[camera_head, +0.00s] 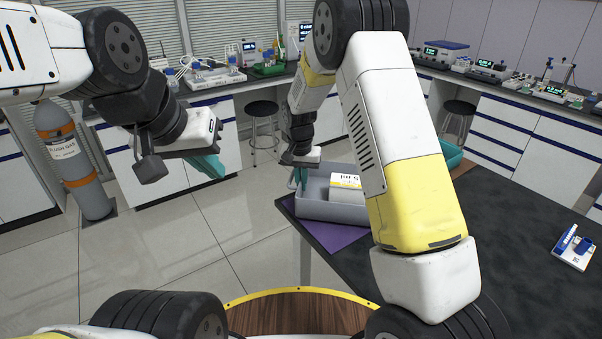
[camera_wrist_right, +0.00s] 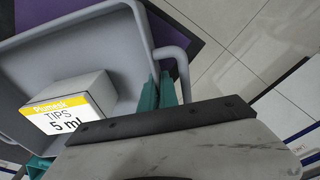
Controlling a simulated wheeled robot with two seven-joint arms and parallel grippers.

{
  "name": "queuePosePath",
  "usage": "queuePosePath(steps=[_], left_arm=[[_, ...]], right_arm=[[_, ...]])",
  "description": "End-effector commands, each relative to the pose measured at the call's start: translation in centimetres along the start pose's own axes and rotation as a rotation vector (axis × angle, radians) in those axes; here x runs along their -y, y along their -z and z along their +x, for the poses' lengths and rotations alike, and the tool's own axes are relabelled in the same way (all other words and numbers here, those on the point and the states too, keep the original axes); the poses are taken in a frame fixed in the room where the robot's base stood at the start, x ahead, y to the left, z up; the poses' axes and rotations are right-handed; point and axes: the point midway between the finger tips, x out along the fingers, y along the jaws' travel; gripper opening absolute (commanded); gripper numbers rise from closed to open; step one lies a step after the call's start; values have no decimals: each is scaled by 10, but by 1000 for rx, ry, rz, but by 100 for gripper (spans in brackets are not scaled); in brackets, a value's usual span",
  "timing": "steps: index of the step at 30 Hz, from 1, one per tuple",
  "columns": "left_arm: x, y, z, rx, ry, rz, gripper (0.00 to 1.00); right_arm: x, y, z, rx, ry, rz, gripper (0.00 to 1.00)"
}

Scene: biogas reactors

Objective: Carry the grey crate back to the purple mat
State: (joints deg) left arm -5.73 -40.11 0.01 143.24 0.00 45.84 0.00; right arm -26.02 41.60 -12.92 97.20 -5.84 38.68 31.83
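The grey crate (camera_head: 313,208) stands at the table's near left corner, with a white and yellow tips box (camera_head: 346,187) inside. It also shows in the right wrist view (camera_wrist_right: 95,38). The purple mat (camera_head: 333,237) shows below the crate's near side, and beside it in the right wrist view (camera_wrist_right: 178,62). Whether the crate rests fully on the mat is hidden. My right gripper (camera_head: 301,178) is at the crate's left end, its teal fingers (camera_wrist_right: 159,92) close together on the side wall by the handle. My left gripper (camera_head: 210,166) hangs over the floor, apart from the crate, its finger gap unclear.
The dark table (camera_head: 500,225) is mostly clear to the right, with a small white and blue item (camera_head: 574,247) at its right. A teal bin (camera_head: 451,156) stands behind my right arm. Stools, a gas cylinder (camera_head: 72,160) and lab benches stand beyond.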

Motion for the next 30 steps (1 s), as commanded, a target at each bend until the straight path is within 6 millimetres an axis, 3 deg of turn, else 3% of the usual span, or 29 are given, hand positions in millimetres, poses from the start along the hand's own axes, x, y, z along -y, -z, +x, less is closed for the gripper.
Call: queuePosePath(steps=[13, 15, 17, 25, 30], left_arm=[[0, 0, 0, 0, 0, 0, 0], [0, 0, 0, 0, 0, 0, 0], [0, 0, 0, 0, 0, 0, 0], [0, 0, 0, 0, 0, 0, 0], [0, 0, 0, 0, 0, 0, 0]], right_arm=[[0, 0, 7, -2, 1, 0, 0], [0, 0, 7, -1, 1, 1, 18], [0, -1, 7, -1, 1, 1, 26], [1, 0, 5, -1, 2, 0, 26], [1, 1, -14, -4, 4, 0, 26]])
